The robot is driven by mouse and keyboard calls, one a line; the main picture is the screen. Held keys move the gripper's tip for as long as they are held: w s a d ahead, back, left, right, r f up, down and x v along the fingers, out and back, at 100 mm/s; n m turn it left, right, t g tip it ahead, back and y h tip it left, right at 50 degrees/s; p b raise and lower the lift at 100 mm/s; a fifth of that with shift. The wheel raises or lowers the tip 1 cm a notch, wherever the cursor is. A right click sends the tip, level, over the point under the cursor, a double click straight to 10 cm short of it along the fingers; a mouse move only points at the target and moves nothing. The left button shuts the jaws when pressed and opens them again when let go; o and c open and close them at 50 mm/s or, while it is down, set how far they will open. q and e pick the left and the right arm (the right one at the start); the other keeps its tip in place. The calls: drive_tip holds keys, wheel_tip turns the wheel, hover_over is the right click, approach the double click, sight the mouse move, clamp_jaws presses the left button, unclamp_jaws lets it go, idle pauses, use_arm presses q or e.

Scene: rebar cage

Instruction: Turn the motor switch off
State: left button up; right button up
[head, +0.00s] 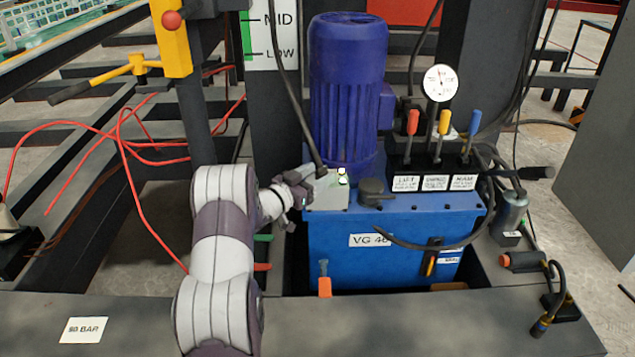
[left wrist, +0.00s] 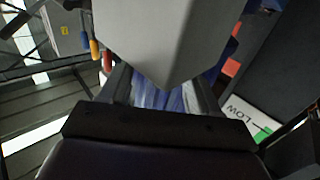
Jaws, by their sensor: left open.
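The blue motor (head: 347,95) stands upright on the blue power unit tank (head: 385,262). A small pale grey box (head: 330,196) with a lit spot on its upper right sits at the motor's foot; it looks like the motor switch, but its lever or knob cannot be made out. My left gripper (head: 306,185) is open at the box's left side, very close to it; contact cannot be told. In the left wrist view a large grey block (left wrist: 165,40) hides much of the space before the open fingers, with ribbed blue (left wrist: 158,97) between them. My right gripper is out of view.
A black cable (head: 285,85) hangs down to the box. Red, yellow and blue levers (head: 444,122) and a gauge (head: 440,83) stand to the right. A dark cap (head: 372,188) sits beside the box. A dark beam (head: 430,318) crosses the front; red hoses (head: 125,140) lie left.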

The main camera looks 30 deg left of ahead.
use_arm(q)
drive_tip(key=shift+w+d, duration=0.1)
drive_tip(key=shift+w, duration=0.25)
drive_tip(key=c, duration=1)
